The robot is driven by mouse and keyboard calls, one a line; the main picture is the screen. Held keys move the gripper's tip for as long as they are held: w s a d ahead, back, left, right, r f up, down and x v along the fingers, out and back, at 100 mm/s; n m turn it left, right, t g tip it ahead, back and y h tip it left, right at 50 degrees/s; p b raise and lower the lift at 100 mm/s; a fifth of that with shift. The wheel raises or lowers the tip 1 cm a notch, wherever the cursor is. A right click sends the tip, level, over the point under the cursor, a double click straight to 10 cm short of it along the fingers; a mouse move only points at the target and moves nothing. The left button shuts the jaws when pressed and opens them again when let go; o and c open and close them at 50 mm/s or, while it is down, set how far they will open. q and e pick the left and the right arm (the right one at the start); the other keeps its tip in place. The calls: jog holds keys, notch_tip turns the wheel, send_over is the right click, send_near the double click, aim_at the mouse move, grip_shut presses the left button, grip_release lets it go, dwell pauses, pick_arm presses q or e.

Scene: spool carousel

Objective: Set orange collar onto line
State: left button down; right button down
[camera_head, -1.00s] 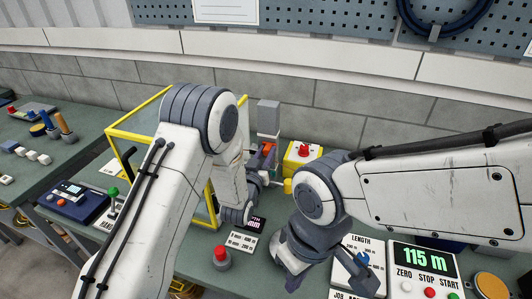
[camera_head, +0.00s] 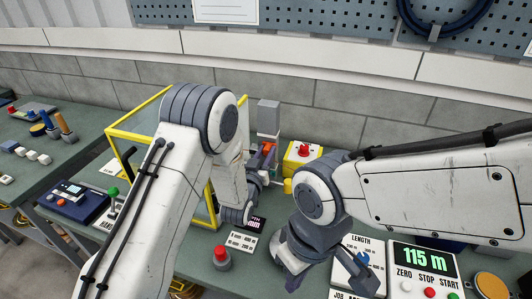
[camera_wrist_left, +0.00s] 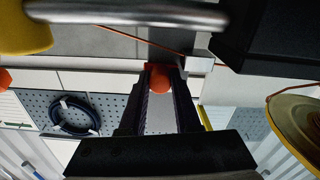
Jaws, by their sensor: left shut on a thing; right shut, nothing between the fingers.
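The orange collar (camera_wrist_left: 160,78) is held between the fingertips of my left gripper (camera_wrist_left: 161,84) in the left wrist view. In the head view a small patch of orange (camera_head: 268,147) shows beside the left gripper (camera_head: 264,157), below a grey block; my forearm hides much of that area. A thin orange-brown line (camera_wrist_left: 140,41) runs slantwise just beyond the fingertips in the left wrist view. The collar looks close to it, but I cannot tell whether they touch. My right gripper (camera_head: 366,281) is shut and empty, low over the bench near the LENGTH panel.
A yellow box with a red button (camera_head: 302,157) stands right of the left gripper. A yellow-framed clear guard (camera_head: 140,130) is on the left. A red button (camera_head: 222,257) stands in front. A counter panel (camera_head: 427,262) reads 115 m at right.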

aim_at(270, 134)
dwell(0.3)
pick_arm(q)
notch_tip(270, 134, up, 4)
jog(key=shift+r+p, duration=0.2)
jog(key=shift+p, duration=0.45)
jog(key=c, duration=0.6)
grip_release()
jog(key=shift+a+f, duration=0.1)
